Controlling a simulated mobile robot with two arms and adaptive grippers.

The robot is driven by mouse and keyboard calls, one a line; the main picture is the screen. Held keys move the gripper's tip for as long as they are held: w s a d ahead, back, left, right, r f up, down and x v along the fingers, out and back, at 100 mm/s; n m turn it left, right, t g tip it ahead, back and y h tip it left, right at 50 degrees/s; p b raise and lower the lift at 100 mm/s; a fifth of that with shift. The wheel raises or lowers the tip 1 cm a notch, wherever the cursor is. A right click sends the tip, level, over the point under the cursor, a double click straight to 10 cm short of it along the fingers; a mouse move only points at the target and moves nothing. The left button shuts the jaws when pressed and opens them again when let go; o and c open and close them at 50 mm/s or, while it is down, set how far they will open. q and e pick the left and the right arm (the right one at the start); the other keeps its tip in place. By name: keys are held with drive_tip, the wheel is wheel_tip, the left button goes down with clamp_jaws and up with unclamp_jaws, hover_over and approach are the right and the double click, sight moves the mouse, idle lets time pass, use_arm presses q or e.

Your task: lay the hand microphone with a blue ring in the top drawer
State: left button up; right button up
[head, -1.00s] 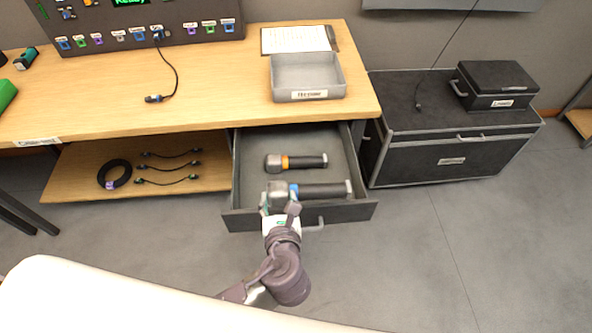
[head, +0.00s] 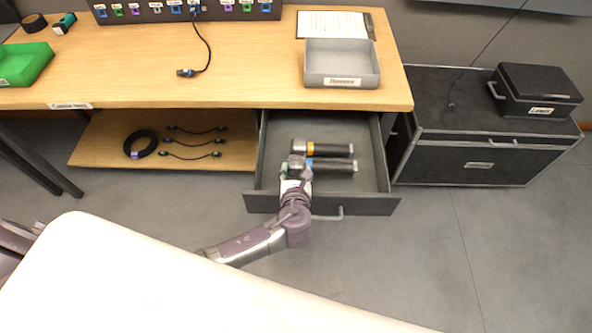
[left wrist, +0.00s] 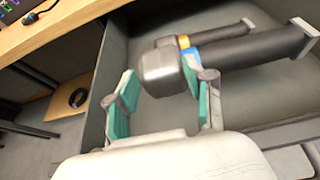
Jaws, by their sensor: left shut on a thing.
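The hand microphone with a blue ring (head: 335,167) has a silver head and a dark handle. It is in the open top drawer (head: 369,202), lying crosswise with its handle to the right. My left gripper (head: 297,172) reaches in over the drawer front and is shut on this microphone near its head and ring. In the left wrist view the fingers (left wrist: 160,97) stand either side of the silver head (left wrist: 165,65), beside the blue ring (left wrist: 191,60). I cannot tell whether the microphone touches the drawer floor. My right gripper is not in view.
A hand microphone with an orange ring (head: 335,149) lies just behind, in the same drawer. A grey tray (head: 342,82) and a paper sheet (head: 333,24) are on the desk above. A lower shelf (head: 110,154) holds cables. Black cases (head: 480,165) stand at right.

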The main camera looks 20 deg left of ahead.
use_arm(q)
drive_tip(key=shift+f, duration=0.5)
drive_tip(key=o, duration=1.4)
drive_tip(key=shift+r, duration=0.3)
drive_tip(key=v, duration=1.2)
drive_tip(key=shift+r, duration=0.25)
drive_tip(key=shift+s, duration=0.1)
